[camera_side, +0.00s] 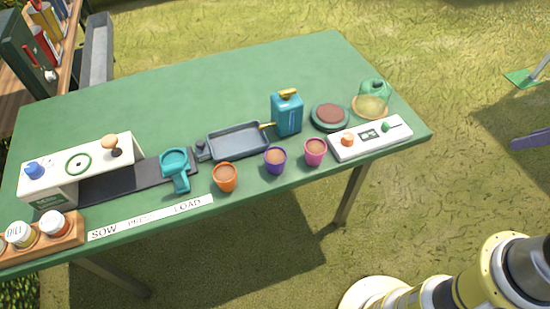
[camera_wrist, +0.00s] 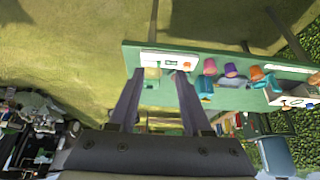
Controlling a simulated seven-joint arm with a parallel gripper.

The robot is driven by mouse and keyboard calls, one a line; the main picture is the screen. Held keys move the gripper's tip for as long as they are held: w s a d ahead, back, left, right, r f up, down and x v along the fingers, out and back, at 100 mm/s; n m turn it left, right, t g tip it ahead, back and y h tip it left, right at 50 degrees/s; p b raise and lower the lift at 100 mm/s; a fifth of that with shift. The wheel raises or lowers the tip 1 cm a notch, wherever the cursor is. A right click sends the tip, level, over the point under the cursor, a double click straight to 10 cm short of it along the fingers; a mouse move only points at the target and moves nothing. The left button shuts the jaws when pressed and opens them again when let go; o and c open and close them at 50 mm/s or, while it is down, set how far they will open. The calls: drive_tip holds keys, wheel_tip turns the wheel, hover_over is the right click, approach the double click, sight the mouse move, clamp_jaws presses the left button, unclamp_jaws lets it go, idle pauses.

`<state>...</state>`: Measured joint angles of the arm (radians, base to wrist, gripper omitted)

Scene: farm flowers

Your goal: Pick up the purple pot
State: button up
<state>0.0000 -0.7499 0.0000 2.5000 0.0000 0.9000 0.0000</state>
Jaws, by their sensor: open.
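The purple pot (camera_side: 275,160) stands upright near the front edge of the green table, filled with brown soil. It stands between the orange pot (camera_side: 225,177) on its left and the pink pot (camera_side: 314,151) on its right. In the wrist view, the purple pot (camera_wrist: 230,70) is small and far off, to the right of my fingers. My gripper (camera_wrist: 161,74) is open, with nothing between its fingers, and well away from the table. The side view does not show my gripper.
On the green table (camera_side: 190,100), a blue can (camera_side: 287,113) and a grey tray (camera_side: 238,141) stand behind the pots. A white control panel (camera_side: 370,139) and a glass dome (camera_side: 374,92) are at the right. A teal scoop (camera_side: 175,165) lies left. The table's back is clear.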

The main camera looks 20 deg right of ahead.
idle(0.4)
drive_tip(key=o, duration=0.8)
